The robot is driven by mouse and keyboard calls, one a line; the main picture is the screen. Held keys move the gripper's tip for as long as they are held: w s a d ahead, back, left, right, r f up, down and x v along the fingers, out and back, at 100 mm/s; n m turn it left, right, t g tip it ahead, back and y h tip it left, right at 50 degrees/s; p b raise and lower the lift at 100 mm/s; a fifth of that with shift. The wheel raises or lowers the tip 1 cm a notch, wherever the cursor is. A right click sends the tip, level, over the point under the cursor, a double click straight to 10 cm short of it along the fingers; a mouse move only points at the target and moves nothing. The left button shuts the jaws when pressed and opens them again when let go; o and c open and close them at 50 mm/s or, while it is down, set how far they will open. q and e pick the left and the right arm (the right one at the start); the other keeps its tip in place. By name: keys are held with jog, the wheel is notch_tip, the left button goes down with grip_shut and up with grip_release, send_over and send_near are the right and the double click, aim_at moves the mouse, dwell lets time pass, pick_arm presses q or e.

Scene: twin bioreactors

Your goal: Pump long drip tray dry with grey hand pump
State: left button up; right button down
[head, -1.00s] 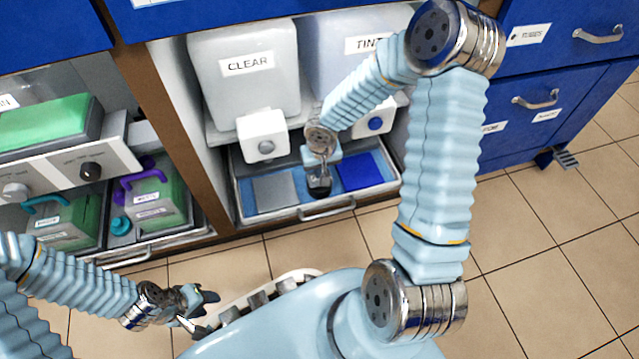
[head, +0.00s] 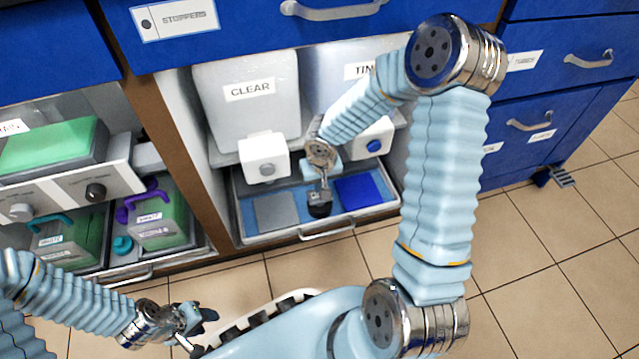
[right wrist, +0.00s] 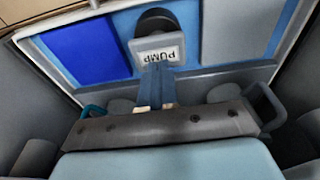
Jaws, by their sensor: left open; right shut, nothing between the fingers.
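The long drip tray (head: 245,222) sits below the CLEAR and tinted tanks, with a grey pad on its left and a dark blue pad on its right. The grey hand pump (head: 320,203), with a black part, stands between the pads. It shows in the right wrist view with its PUMP label (right wrist: 158,53). My right gripper (head: 323,182) is shut and empty, pointing down over the pump. In the right wrist view its fingertips (right wrist: 157,72) are at the pump's near edge; I cannot tell if they touch. My left gripper (head: 199,328) is open and empty, far from the tray. Liquid is hard to tell.
The CLEAR tank (head: 248,110) and its white tap block (head: 264,158) stand over the tray, with another tap block (head: 368,140) to the right. A shorter tray with green-topped boxes (head: 160,225) is left of the brown post. Tiled floor in front is open.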

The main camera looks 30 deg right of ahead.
jog(key=shift+f, duration=0.1)
jog(key=shift+f+b, duration=0.95)
jog(key=shift+f, duration=0.5)
jog(key=shift+r+p, duration=1)
jog(key=shift+r, duration=0.55)
dwell(0.3)
jog(key=shift+s, duration=0.1)
dwell(0.7)
